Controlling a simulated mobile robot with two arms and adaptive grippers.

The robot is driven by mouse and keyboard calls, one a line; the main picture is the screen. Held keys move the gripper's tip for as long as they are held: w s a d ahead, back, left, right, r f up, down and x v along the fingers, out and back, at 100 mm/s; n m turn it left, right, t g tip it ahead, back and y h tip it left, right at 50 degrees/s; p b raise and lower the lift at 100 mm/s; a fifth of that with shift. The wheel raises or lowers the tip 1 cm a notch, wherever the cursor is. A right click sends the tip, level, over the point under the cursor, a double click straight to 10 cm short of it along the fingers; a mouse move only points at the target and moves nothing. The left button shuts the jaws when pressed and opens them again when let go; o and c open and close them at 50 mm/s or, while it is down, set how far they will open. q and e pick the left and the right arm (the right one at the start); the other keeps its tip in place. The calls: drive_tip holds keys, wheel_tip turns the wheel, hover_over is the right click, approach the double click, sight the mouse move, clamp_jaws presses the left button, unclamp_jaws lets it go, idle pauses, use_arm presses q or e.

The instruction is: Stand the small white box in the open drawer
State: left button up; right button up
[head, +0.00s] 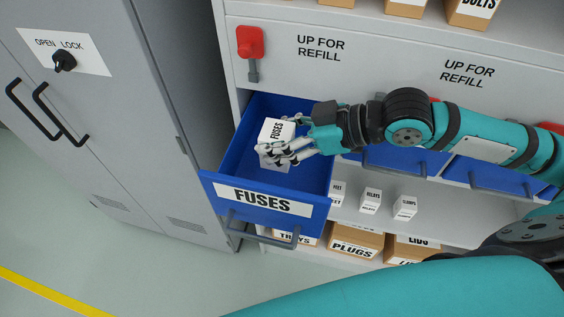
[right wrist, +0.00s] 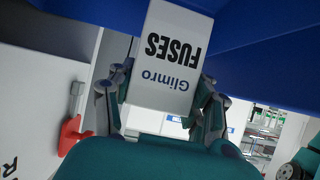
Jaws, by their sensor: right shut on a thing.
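The small white box (head: 277,131) is labelled FUSES and is held by my right gripper (head: 290,150) over the open blue drawer. In the right wrist view the box (right wrist: 169,57) sits between the two fingers of the gripper (right wrist: 160,92), and its label reads "Glimro FUSES". The drawer (head: 262,197) is pulled out and carries a FUSES label on its front. The box is within the drawer's outline in the head view; I cannot tell whether it touches the drawer floor. My left gripper is not in view.
A grey cabinet (head: 110,120) with black handles stands left of the drawer. A red lever (head: 250,42) is on the panel above it. Small white boxes (head: 371,200) stand on the shelf to the right, with labelled cardboard bins (head: 356,243) below. Other blue drawers (head: 490,176) are at the right.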

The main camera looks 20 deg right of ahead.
drive_tip(key=f, duration=0.4)
drive_tip(key=shift+w+f+p, duration=0.2)
drive_tip(key=shift+f+p, duration=0.1)
drive_tip(key=shift+f, duration=0.05)
drive_tip(key=shift+s+f, duration=0.1)
drive_tip(key=shift+f, duration=0.4)
wheel_tip(320, 180, down, 3)
drive_tip(key=shift+f+p, duration=0.1)
drive_tip(key=shift+p, duration=0.2)
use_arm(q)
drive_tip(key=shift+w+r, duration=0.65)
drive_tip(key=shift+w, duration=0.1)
use_arm(e)
drive_tip(key=shift+f, duration=0.1)
drive_tip(key=shift+f, duration=0.15)
drive_tip(key=o, duration=1.3)
drive_tip(key=shift+c, duration=0.2)
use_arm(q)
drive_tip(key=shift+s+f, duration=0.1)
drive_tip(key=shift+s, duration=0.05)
